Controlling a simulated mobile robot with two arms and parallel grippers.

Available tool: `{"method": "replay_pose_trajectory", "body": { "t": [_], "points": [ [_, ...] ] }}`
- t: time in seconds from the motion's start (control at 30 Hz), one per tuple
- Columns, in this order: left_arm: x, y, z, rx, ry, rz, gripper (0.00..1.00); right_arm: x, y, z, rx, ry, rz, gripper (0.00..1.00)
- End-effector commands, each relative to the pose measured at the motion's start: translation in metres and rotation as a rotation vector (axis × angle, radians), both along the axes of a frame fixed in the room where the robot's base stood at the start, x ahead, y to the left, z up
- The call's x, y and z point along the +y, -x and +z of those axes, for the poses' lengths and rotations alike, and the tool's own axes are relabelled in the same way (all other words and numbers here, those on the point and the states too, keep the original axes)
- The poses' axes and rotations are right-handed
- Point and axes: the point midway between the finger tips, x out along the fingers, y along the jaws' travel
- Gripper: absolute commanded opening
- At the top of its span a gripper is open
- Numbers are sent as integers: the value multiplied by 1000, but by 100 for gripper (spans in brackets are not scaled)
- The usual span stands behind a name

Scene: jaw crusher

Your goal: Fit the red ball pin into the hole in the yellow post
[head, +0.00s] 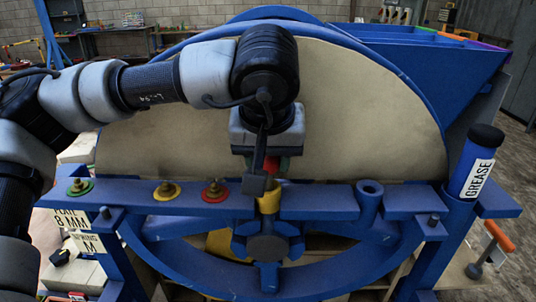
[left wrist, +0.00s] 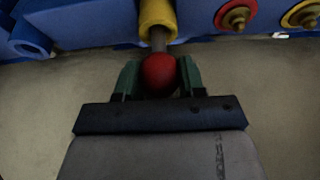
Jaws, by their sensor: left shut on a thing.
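The red ball pin (left wrist: 159,72) has a round red head and a grey shank. My left gripper (left wrist: 159,78) is shut on the red head, one green finger on each side. In the head view the red head (head: 270,164) shows only in part behind my left gripper (head: 264,170), just above the rail. The yellow post (head: 269,198) stands in a gap of the blue rail, directly below the pin. In the left wrist view the shank meets the mouth of the yellow post (left wrist: 157,15). I cannot tell how deep the shank sits in it. My right gripper is not in view.
On the blue rail (head: 320,199) are a green disc (head: 79,187), a yellow disc (head: 166,190) and a red disc (head: 214,190). A blue post (head: 369,192) stands to the right. A grease tube (head: 474,165) stands at the far right. The big flywheel lies behind.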

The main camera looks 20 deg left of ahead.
Motion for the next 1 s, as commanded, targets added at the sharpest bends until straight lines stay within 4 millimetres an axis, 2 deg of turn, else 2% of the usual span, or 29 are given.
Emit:
{"method": "replay_pose_trajectory", "body": {
  "t": [1.0],
  "points": [
    [0,0,-30,-1,1,0,12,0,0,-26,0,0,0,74]
  ]
}}
